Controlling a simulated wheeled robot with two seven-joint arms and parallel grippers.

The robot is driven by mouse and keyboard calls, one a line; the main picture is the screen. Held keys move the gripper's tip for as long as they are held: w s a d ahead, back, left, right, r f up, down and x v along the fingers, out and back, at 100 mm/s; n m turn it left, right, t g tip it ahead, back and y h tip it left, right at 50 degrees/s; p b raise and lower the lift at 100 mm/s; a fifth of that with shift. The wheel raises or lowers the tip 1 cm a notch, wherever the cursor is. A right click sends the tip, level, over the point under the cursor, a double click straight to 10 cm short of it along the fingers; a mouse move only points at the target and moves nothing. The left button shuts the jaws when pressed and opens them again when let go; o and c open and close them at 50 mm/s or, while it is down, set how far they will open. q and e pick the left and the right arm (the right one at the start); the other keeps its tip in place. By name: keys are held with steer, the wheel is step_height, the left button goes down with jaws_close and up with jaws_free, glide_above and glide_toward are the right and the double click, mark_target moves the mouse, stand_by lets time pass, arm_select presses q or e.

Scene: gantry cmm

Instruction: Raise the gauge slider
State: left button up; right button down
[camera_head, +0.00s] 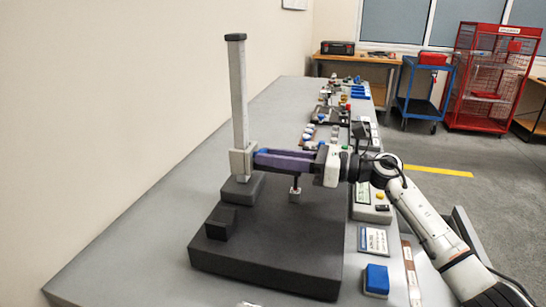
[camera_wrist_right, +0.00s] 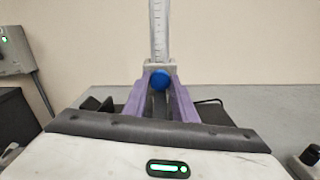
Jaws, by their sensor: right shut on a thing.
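The height gauge has a tall pale column (camera_head: 238,90) with a black cap, standing on a dark base. The gauge slider (camera_head: 239,162) is a light grey block low on the column, a little above that base. It also shows in the right wrist view, with a blue knob (camera_wrist_right: 160,79) facing me and the graduated scale (camera_wrist_right: 158,35) rising above. My right gripper (camera_head: 259,158) reaches in level from the right. Its purple fingers are shut on the blue knob; the contact itself is mostly hidden in the head view. My left gripper is out of view.
A dark surface plate (camera_head: 270,265) lies under my right gripper, with a small dark block (camera_head: 221,222) on it. A small metal block (camera_head: 295,195) stands below the fingers. A blue box (camera_head: 376,280) and panels line the bench's right edge. The column above the slider is clear.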

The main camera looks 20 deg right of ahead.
arm_select(q)
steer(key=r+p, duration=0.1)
steer(key=p, duration=0.1)
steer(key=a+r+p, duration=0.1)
steer(key=p, duration=0.1)
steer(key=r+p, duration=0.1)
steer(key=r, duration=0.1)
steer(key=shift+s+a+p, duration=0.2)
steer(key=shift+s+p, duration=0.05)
steer(key=shift+p, duration=0.15)
arm_select(e)
step_height(320, 180, up, 14)
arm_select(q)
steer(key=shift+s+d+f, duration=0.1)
arm_select(e)
steer(key=c, duration=1.5)
jaws_free()
steer(key=shift+o, duration=0.2)
arm_select(q)
steer(key=b, duration=0.1)
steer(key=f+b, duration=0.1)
steer(key=b, duration=0.1)
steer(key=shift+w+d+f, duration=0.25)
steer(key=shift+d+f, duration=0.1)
arm_select(e)
steer(key=v, duration=1)
